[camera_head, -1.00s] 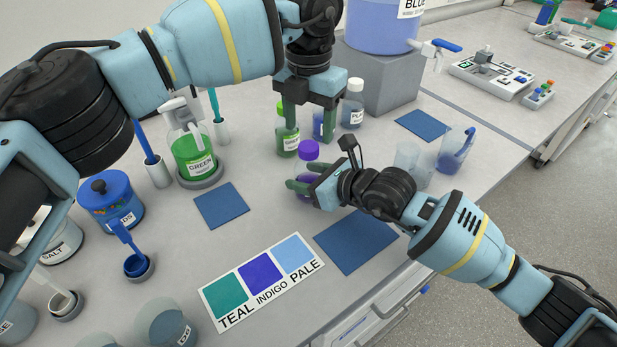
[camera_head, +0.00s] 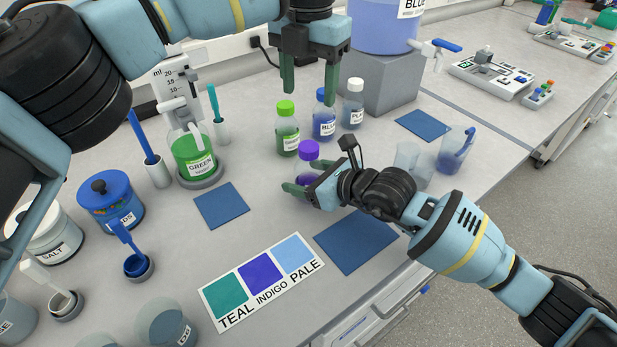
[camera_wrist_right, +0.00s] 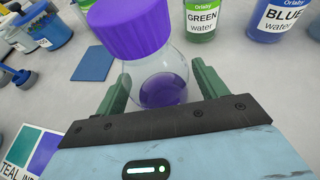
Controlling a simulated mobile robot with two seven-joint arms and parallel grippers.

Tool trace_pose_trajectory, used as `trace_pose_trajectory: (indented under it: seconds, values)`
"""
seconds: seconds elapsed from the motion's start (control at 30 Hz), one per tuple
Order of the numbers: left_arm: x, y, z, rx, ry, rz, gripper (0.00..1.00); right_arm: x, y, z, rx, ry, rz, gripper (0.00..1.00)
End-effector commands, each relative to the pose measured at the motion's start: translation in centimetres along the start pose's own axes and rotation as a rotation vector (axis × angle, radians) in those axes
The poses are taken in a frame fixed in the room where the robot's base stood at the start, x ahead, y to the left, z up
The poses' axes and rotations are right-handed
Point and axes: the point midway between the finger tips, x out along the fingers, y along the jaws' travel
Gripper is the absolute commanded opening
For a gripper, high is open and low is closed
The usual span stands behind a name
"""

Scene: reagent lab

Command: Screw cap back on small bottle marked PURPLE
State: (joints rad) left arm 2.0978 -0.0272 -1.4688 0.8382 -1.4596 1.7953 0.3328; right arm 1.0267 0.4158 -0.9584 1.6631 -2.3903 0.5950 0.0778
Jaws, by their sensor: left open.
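The small bottle (camera_head: 302,180) with purple liquid stands on the bench in the head view, mostly behind my right gripper. Its purple cap (camera_head: 308,150) sits on top; I cannot tell how tight it is. In the right wrist view the bottle (camera_wrist_right: 160,80) is between the green fingers of my right gripper (camera_wrist_right: 165,85), which close on its sides, and the cap (camera_wrist_right: 133,25) covers its mouth. My left gripper (camera_head: 310,95) is open and empty, fingers pointing down, above and behind the purple cap and clear of it.
The green-capped bottle (camera_head: 288,132), blue-capped bottle (camera_head: 325,120) and white-capped bottle (camera_head: 353,105) stand just behind. A blue mat (camera_head: 355,240) and the colour card (camera_head: 262,280) lie in front. Two beakers (camera_head: 412,165) (camera_head: 455,150) stand to the right.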

Motion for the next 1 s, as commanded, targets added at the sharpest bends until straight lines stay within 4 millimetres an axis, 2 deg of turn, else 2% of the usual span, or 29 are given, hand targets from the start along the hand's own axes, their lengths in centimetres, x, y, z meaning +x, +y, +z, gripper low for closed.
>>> trace_pose_trajectory:
  seconds: [0.37, 0.47, 0.8, 1.0]
  values:
    - [-0.1, 0.0, 0.0, 0.000, -0.001, 0.001, 0.60, -0.3, 0.0, 0.0, 0.000, 0.000, 0.000, 0.77]
    - [-0.3, 0.0, -0.1, 0.000, -0.003, 0.002, 0.60, -1.2, -0.1, 0.0, 0.000, 0.000, -0.001, 0.77]
    - [-1.0, -0.1, -0.1, 0.000, -0.010, 0.007, 0.60, -6.2, -0.1, -0.1, 0.000, 0.001, -0.001, 0.77]
    - [-1.1, -0.1, -0.1, 0.000, -0.011, 0.007, 0.60, -7.7, 0.0, 0.0, 0.000, 0.000, 0.000, 0.77]
